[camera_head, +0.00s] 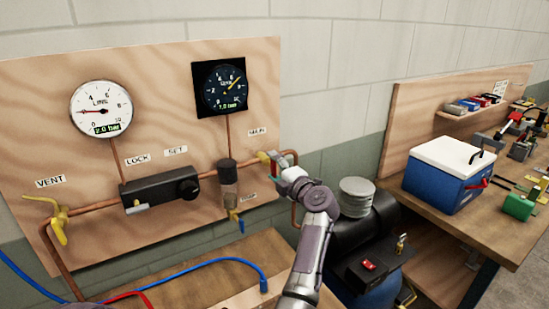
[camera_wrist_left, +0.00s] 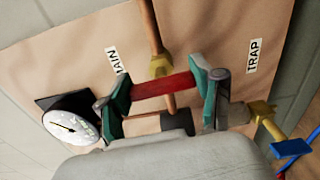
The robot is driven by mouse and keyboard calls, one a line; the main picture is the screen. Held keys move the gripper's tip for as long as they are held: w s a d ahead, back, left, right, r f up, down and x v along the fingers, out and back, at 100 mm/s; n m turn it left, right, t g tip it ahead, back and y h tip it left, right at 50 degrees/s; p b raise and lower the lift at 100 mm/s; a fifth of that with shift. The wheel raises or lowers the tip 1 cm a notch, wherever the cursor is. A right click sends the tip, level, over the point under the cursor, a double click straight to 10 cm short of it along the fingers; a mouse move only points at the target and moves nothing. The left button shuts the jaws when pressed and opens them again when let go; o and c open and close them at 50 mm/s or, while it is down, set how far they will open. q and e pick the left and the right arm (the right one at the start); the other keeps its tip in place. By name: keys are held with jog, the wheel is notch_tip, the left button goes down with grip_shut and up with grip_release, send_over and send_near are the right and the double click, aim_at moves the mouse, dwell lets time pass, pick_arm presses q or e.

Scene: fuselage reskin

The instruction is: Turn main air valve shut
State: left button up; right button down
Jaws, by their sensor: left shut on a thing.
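The main air valve is on the copper pipe at the right side of the plywood panel. Its yellow body (camera_wrist_left: 160,66) shows in the wrist view, beside the MAIN label (camera_wrist_left: 117,60). Its red handle (camera_wrist_left: 163,89) lies between the green-padded fingers of my left gripper (camera_wrist_left: 160,91) and runs roughly across the pipe. My left gripper also shows in the head view (camera_head: 279,166), shut on the handle and hiding most of the valve. My right gripper is not in view.
The panel bears a white LINE gauge (camera_head: 101,108), a dark gauge (camera_head: 220,87), a black regulator (camera_head: 160,190), a filter (camera_head: 228,178) and a yellow VENT valve (camera_head: 57,221). A blue cooler (camera_head: 440,185) is on the right bench.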

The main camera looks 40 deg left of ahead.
pick_arm(q)
jog(key=shift+m+p, duration=0.3)
jog(key=shift+m, duration=0.1)
jog(key=shift+f, duration=0.1)
jog(key=o, duration=1.2)
jog(key=shift+c, duration=0.2)
